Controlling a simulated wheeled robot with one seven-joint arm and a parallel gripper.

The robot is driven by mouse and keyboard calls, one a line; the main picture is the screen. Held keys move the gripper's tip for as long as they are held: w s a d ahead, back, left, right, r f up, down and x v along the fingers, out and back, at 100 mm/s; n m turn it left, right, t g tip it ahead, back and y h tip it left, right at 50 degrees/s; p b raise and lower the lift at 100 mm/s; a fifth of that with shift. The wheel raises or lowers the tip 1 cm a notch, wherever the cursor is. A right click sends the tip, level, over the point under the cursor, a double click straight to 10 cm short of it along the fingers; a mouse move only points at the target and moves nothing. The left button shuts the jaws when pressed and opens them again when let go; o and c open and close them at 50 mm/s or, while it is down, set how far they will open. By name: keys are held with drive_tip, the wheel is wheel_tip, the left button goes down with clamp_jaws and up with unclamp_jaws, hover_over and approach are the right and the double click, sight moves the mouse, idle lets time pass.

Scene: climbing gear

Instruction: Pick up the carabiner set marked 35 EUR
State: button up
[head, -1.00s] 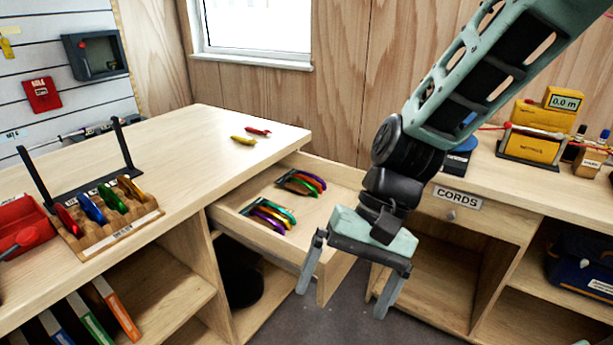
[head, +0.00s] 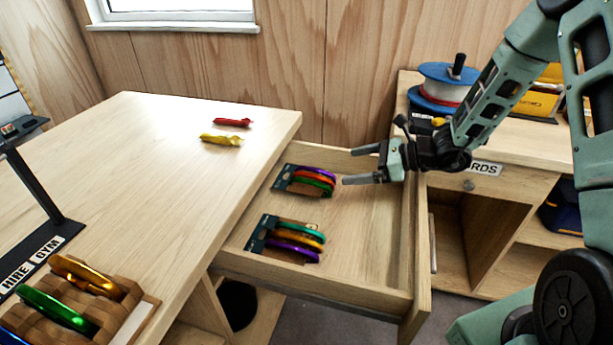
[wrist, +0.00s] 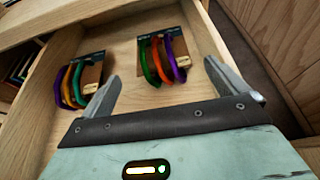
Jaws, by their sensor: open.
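Two carabiner sets on dark cards lie in the open drawer (head: 365,225). The far set (head: 305,181) has purple, orange-red and green carabiners; in the wrist view it (wrist: 163,60) lies ahead, between my finger lines. The near set (head: 286,238) has green, orange and purple carabiners; it also shows at left in the wrist view (wrist: 78,82). Each card has a small tag, but its print is too small to read, so I cannot tell which is marked 35 EUR. My gripper (head: 362,165) is open and empty, above the drawer's right part, right of the far set.
The counter (head: 150,160) left of the drawer holds a red item (head: 233,122) and a yellow item (head: 221,139). A carabiner rack (head: 75,305) stands at the front left. A cord spool (head: 447,85) sits on the right counter. The drawer's walls surround the sets.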

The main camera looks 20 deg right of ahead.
sight(307, 171)
drive_tip(key=p+x, duration=0.1)
drive_tip(key=x, duration=1)
drive_tip(key=shift+w+a, duration=0.15)
drive_tip(key=shift+a, duration=0.2)
drive_tip(key=c, duration=1.1)
